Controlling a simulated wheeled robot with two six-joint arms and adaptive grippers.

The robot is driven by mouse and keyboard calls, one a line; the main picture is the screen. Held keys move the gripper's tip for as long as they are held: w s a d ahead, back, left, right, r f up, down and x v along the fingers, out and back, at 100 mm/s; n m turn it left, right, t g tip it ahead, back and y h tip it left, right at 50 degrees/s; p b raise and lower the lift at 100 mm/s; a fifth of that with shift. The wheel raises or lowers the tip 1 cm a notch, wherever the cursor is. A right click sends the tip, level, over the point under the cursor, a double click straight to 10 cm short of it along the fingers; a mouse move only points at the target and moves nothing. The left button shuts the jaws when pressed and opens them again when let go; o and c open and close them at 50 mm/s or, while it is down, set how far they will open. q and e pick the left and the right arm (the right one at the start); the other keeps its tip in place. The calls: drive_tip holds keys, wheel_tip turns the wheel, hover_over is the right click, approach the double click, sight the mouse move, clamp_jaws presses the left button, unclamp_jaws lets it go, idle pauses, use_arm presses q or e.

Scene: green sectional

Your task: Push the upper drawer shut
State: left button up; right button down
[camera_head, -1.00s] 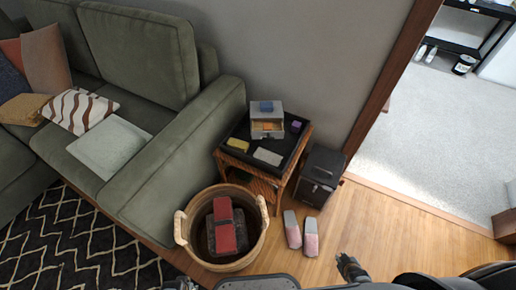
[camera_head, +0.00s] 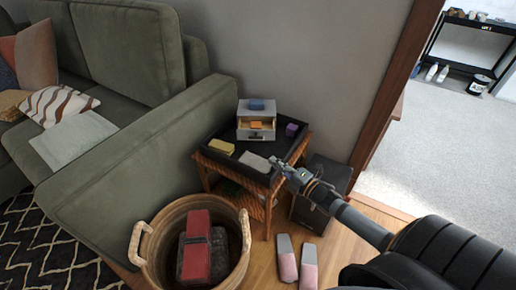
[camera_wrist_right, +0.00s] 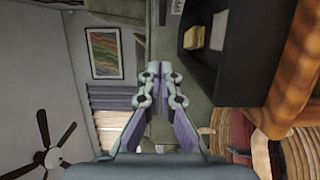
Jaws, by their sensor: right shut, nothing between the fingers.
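A small white drawer unit (camera_head: 242,113) stands on the black-topped side table. Its upper drawer (camera_head: 256,136) is pulled out towards me, with an orange block (camera_head: 256,126) showing inside. My right gripper (camera_head: 276,161) is in front of and below the drawer, near the table's front edge, apart from the drawer. It is shut and empty; its closed fingers (camera_wrist_right: 158,75) also show in the right wrist view. My left gripper is not in view.
A blue block (camera_head: 257,104) lies on the unit. A yellow block (camera_head: 221,146), a pale grey block (camera_head: 254,161) and a purple block (camera_head: 291,130) lie around it on the table top (camera_head: 228,163). A basket (camera_head: 160,228) and a black box (camera_head: 312,213) stand on the floor.

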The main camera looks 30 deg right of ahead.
sight(253, 139)
drive_tip(key=x, duration=0.3)
drive_tip(key=d+b+x, duration=0.1)
drive_tip(key=x, duration=0.3)
drive_tip(key=d+b+x, duration=0.1)
drive_tip(key=x, duration=0.2)
drive_tip(key=shift+w+f, duration=0.1)
drive_tip(key=shift+w, duration=0.3)
drive_tip(key=shift+w+d, duration=0.25)
drive_tip(key=shift+w, duration=0.15)
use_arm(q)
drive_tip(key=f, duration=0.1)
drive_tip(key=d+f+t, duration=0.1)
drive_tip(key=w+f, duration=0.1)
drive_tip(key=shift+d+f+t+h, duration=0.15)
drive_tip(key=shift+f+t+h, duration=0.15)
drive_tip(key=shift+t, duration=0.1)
